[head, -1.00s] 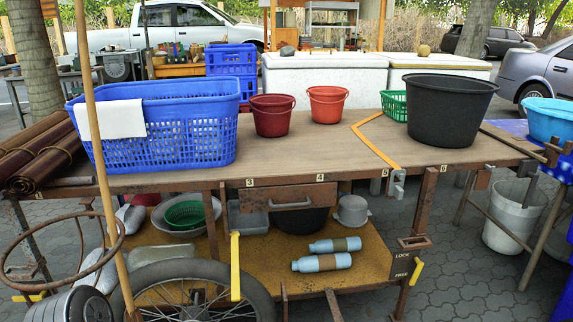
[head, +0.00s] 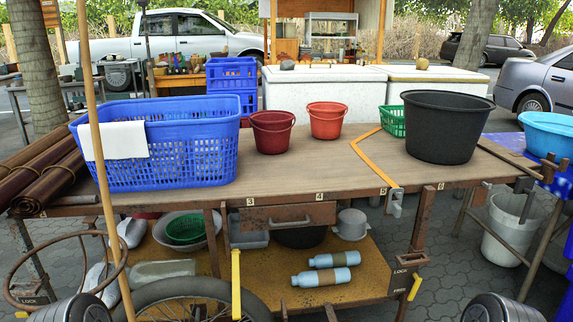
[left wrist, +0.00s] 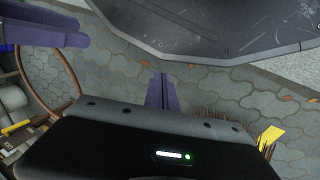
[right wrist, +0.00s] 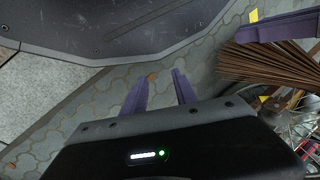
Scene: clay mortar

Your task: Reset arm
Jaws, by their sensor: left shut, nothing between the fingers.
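My left gripper (left wrist: 162,92) shows in the left wrist view with its purple fingers together and nothing between them. It points down over grey paving beside my dark base. My right gripper (right wrist: 160,92) shows in the right wrist view with its two purple fingers apart and nothing between them. It is also over paving, with a bundle of brown bristles (right wrist: 265,62) to its right. Neither gripper shows in the head view; only dark rounded parts of my arms show at its bottom left and bottom right.
A wooden cart table (head: 330,168) stands ahead with a blue basket (head: 190,155), two red buckets (head: 272,133) (head: 326,122) and a black tub (head: 443,130). Its lower shelf holds two bottles (head: 322,277). A wooden pole (head: 101,180) rises at the left.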

